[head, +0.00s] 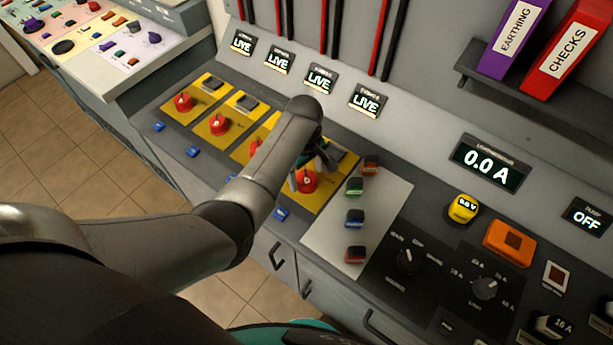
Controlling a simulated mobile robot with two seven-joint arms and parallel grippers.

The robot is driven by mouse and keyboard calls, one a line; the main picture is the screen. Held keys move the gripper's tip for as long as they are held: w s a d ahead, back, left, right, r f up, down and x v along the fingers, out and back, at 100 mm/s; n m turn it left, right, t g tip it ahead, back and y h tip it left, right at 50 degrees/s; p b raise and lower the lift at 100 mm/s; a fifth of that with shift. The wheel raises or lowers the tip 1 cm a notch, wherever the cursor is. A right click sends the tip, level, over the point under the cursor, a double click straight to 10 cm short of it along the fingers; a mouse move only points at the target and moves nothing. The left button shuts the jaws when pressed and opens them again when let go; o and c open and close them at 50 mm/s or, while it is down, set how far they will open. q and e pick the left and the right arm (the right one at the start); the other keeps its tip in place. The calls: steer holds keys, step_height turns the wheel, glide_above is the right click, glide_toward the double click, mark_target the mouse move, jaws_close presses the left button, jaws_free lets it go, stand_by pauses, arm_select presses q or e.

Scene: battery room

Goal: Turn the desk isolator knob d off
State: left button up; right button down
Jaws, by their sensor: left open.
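Red isolator knobs on yellow plates stand in a row on the desk: the first (184,102), the second (219,124), a third (256,147) partly behind my arm, and the rightmost knob (306,181), which I take as knob d. The display above the right end (368,101) reads LIVE, like the others in its row. My left gripper (318,163) is open, pointing down just above and behind the rightmost knob. My wrist hides part of this plate, and I cannot tell whether the fingers touch the knob. My right gripper is not in view.
A pale panel (390,205) with several coloured terminals lies right of the rightmost knob. Binders (512,38) stand on a shelf at upper right. Small blue tags line the front.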

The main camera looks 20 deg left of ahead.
arm_select(q)
steer(key=shift+f, duration=0.55)
steer(key=c, duration=1.4)
steer(key=shift+o, duration=0.2)
